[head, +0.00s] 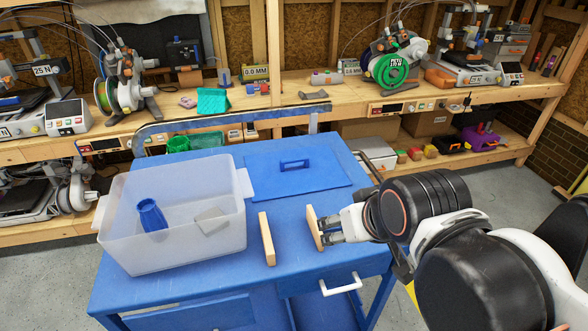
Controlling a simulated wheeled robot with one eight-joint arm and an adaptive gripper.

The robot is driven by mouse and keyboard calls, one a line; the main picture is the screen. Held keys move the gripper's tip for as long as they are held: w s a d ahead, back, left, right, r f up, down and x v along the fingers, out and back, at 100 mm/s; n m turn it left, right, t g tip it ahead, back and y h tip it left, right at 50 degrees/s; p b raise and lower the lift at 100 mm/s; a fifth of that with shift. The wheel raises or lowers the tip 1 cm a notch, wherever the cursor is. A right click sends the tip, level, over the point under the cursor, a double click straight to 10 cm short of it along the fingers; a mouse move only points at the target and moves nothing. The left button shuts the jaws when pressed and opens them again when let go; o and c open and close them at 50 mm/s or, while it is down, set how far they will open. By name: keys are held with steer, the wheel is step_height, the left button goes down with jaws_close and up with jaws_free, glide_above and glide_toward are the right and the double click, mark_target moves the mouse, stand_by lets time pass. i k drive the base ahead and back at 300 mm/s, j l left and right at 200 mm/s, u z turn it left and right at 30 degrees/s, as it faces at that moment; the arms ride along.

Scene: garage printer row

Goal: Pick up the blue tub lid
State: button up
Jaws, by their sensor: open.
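The blue tub lid (320,180) lies flat on the blue cart top, behind and to the right of the clear tub. It has a raised blue handle (294,165) near its middle. My gripper (325,232) is open at the front right of the cart, nearer to me than the lid and apart from it. A thin tan slab (314,228) is right at its fingertips; I cannot tell whether they touch. A second tan slab (267,240) stands upright to the left of it.
The translucent tub (180,250) fills the cart's left side and holds a blue cup-like piece (151,214) and a grey flat piece (211,221). A metal rail (235,117) runs along the cart's back edge. A workbench (300,100) with printers stands behind. The cart top (230,278) has bare room in front.

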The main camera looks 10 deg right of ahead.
mark_target(290, 172)
steer(key=l+z, duration=0.2)
steer(key=z, duration=0.25)
steer(key=l+z, duration=0.25)
steer(key=z, duration=0.15)
steer(key=l+z, duration=0.2)
steer(key=z, duration=0.25)
steer(key=i+l+z, duration=0.5)
steer(key=i+l, duration=0.65)
steer(key=i+u, duration=0.35)
steer(key=i+l+u, duration=0.1)
steer(key=i+u, duration=0.25)
steer(key=i+l+u, duration=0.15)
steer(key=i+u, duration=0.2)
steer(key=i+j+u, duration=0.2)
steer(key=u, duration=0.25)
steer(key=i+j+u, duration=0.1)
steer(key=i+u, duration=0.15)
steer(key=u, duration=0.2)
steer(key=i+u, duration=0.25)
steer(key=u, duration=0.25)
steer(key=i+l+u, duration=0.1)
steer(key=i+u, duration=0.15)
steer(key=u, duration=0.2)
steer(key=i+l+u, duration=0.15)
steer(key=u, duration=0.3)
steer(key=i+u, duration=0.7)
steer(key=k+l, duration=0.05)
